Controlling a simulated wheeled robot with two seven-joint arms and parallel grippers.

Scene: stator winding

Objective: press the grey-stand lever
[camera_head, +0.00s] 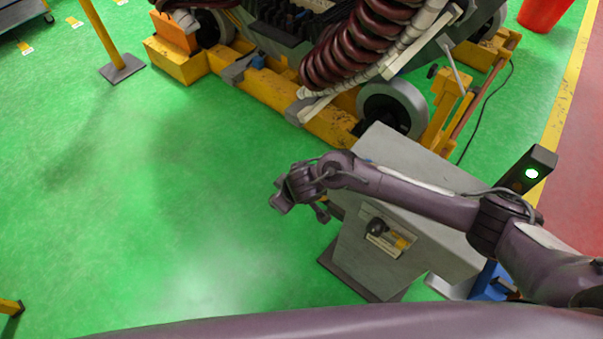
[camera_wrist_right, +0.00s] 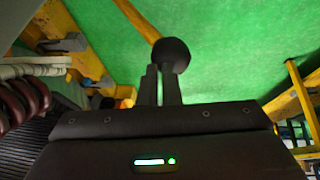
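In the head view, the grey stand (camera_head: 422,232) is at the lower right. A black round knob (camera_head: 377,224) sits on its near face beside a yellow and pale label area. My right arm reaches across the stand from the right. My right gripper (camera_head: 281,203) is past the stand's left edge, over the floor. In the right wrist view, its two dark fingers (camera_wrist_right: 162,85) are close together, with no object visible between them. A dark ball-shaped knob (camera_wrist_right: 172,55) shows at the fingertips; contact cannot be told. My left gripper is not in view.
A yellow-framed wheeled machine (camera_head: 275,95) with a maroon coil stands behind the stand. A yellow post (camera_head: 100,35) stands upper left. Green floor (camera_head: 140,190) left of the stand is clear.

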